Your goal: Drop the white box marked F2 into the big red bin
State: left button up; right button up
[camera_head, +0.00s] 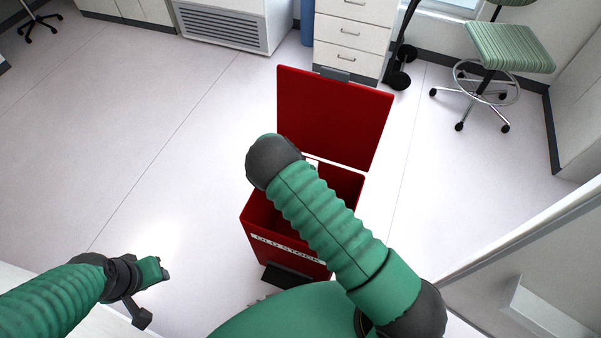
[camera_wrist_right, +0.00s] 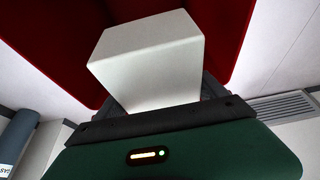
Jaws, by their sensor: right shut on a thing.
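The big red bin (camera_head: 258,217) stands on the floor, labelled "OLD STOCK", with its red lid (camera_head: 335,115) raised at the back. In the right wrist view, my right gripper (camera_wrist_right: 160,112) is shut on a white box (camera_wrist_right: 147,50), with red bin surfaces (camera_wrist_right: 50,45) behind it. No F2 marking shows on the box faces in view. In the head view, my right arm reaches over the bin and hides the gripper; only a small white patch shows beside the arm. My left gripper (camera_head: 153,294) is open and empty, left of the bin.
White drawers (camera_head: 350,45) stand behind the bin. A green striped stool (camera_head: 510,48) is at the back right. A pale panel edge (camera_head: 530,240) lies at the right. The floor left of the bin is clear.

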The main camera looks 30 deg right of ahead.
jog(key=shift+d, duration=0.15)
jog(key=shift+w+d+b, duration=0.2)
jog(key=shift+d+b, duration=0.1)
jog(key=shift+d, duration=0.1)
jog(key=o, duration=2)
jog(key=shift+r, duration=0.1)
jog(key=p+v, duration=1.4)
jog(key=v, duration=0.2)
jog(key=shift+a+r+p, duration=0.3)
jog(key=shift+r+p, duration=0.05)
jog(key=shift+p, duration=0.05)
